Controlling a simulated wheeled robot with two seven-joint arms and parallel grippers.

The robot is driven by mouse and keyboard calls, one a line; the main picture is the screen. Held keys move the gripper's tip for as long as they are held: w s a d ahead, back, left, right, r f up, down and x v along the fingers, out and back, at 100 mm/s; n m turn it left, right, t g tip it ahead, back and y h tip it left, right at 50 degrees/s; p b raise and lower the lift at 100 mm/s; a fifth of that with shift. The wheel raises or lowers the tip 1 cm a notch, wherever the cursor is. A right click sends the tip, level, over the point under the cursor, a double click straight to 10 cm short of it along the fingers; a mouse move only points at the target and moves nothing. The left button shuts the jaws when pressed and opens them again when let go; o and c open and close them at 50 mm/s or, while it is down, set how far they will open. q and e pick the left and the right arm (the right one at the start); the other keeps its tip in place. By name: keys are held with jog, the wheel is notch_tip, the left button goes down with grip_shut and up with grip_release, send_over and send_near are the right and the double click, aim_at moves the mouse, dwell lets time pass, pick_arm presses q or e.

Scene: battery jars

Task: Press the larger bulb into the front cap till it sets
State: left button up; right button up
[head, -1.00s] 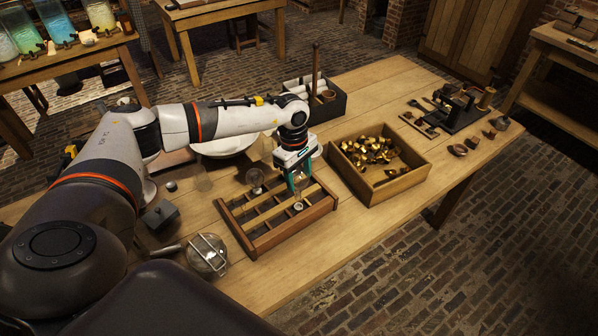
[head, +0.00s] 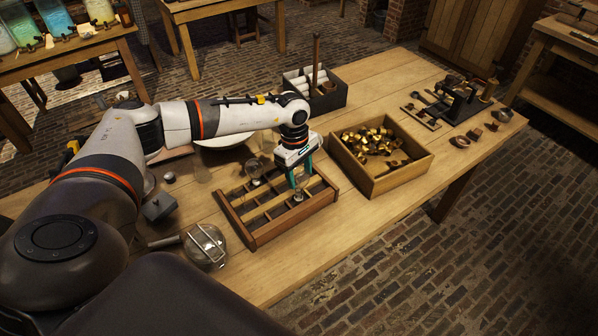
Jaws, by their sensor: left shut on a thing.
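A wooden rack (head: 262,238) with slatted compartments stands on the table. My left gripper (head: 299,188) points down over the rack's right part and is shut on a clear glass bulb (head: 298,195). The bulb looks upright, low in the rack near its front right side. The cap below it is too small and hidden to make out, so I cannot tell whether the bulb is seated. Another clear bulb (head: 255,171) stands at the rack's back left. My right gripper is not in view.
An open wooden box (head: 403,184) of brass pieces stands right of the rack. A dark bin (head: 333,103) with white rolls is behind. A wire-framed round glass item (head: 206,245) lies at the front left. The table front right of the rack is clear.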

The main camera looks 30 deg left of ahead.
pick_arm(q)
jog(key=shift+f+b, duration=0.15)
jog(key=shift+b, duration=0.35)
dwell(1.3)
jog(key=shift+f+b, duration=1.2)
jog(key=shift+b, duration=0.4)
dwell(4.6)
